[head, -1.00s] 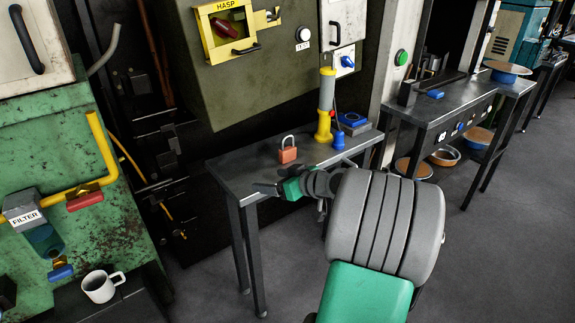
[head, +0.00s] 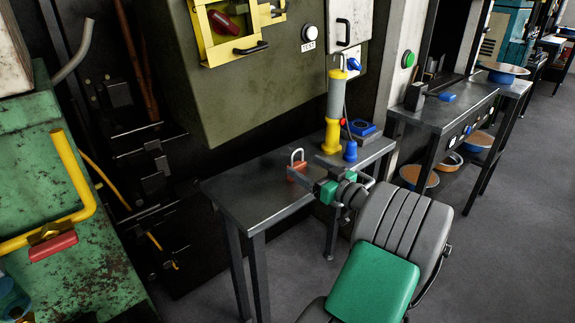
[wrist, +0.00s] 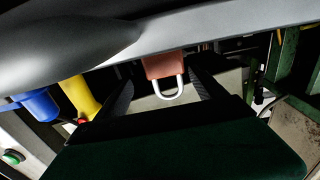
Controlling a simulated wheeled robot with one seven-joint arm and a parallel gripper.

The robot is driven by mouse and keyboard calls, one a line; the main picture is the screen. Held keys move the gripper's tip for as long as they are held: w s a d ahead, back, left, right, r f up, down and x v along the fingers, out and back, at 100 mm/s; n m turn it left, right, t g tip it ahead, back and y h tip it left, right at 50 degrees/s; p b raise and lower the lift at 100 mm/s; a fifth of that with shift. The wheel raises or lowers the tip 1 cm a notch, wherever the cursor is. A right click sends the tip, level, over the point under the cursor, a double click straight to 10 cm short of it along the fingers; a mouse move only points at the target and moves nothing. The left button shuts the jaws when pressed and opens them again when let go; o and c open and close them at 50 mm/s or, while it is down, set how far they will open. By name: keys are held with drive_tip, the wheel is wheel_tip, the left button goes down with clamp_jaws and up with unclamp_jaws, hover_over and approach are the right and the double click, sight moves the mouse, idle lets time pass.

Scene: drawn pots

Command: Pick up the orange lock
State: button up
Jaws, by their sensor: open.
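The orange lock (head: 298,167) has a pale metal shackle pointing up. It stands on the dark metal table (head: 245,200), near the middle of the top. My gripper (head: 301,174) is open at the lock, with a grey finger crossing in front of its body in the head view, so part of the lock is hidden. In the wrist view the lock (wrist: 165,66) shows between the two dark fingers, one on each side, with its shackle toward the palm. I cannot tell whether either finger touches it.
A yellow and grey cylinder tool (head: 338,110) stands behind the lock, with a small blue item (head: 350,151) and a blue box (head: 359,128) beside it. An olive cabinet (head: 245,85) rises behind the table. The table's left part is clear.

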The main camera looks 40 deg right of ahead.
drive_tip(key=w, duration=0.5)
drive_tip(key=w+a, duration=0.1)
drive_tip(key=w, duration=0.1)
drive_tip(key=shift+w+a, duration=0.1)
drive_tip(key=shift+w, duration=0.3)
drive_tip(key=shift+s, duration=0.1)
drive_tip(key=c, duration=1.6)
